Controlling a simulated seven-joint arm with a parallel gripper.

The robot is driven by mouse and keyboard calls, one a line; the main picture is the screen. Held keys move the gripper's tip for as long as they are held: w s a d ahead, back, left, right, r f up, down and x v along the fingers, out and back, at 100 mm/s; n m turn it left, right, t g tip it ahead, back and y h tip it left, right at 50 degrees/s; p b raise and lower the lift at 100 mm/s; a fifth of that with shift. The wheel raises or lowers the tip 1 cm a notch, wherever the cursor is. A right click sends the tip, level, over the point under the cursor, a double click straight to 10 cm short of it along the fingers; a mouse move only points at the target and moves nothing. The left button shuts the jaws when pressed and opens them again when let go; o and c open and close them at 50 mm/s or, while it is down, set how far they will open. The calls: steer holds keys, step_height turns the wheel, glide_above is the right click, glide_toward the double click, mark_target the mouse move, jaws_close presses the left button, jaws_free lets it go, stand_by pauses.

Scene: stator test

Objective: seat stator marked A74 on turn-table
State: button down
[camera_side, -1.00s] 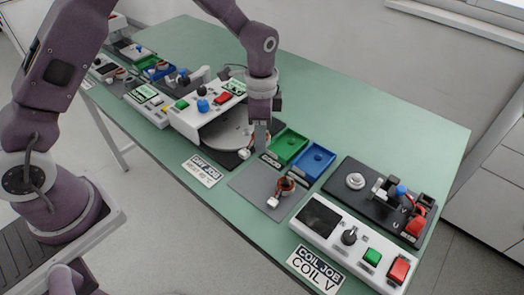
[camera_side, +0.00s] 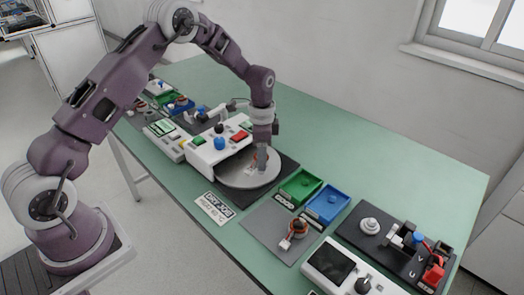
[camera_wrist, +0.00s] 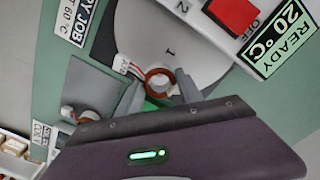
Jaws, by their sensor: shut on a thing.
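My gripper (camera_side: 262,168) is over the right part of the grey round turn-table (camera_side: 236,180), pointing down. In the wrist view its fingers (camera_wrist: 160,94) are shut on a copper-wound stator (camera_wrist: 155,73), with a white tagged plug and red wires at its left. The tag is too small to read surely. The turn-table (camera_wrist: 140,22) lies beneath, with a "1" printed on it. I cannot tell whether the held stator touches the disc. A second stator (camera_side: 299,226) lies on the grey mat (camera_side: 262,226); it also shows in the wrist view (camera_wrist: 88,115).
The white control box (camera_side: 205,155) with red and blue buttons stands at the disc's back left. Green (camera_side: 300,186) and blue (camera_side: 328,204) trays lie right of the turn-table. A black fixture plate (camera_side: 365,240) and another control box (camera_side: 335,262) are farther right.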

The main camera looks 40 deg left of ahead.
steer(key=shift+f, duration=0.45)
steer(key=shift+f, duration=0.6)
steer(key=shift+f, duration=0.35)
stand_by(0.4)
steer(key=c, duration=0.7)
jaws_free()
step_height(320, 180, up, 7)
steer(key=shift+r, duration=0.1)
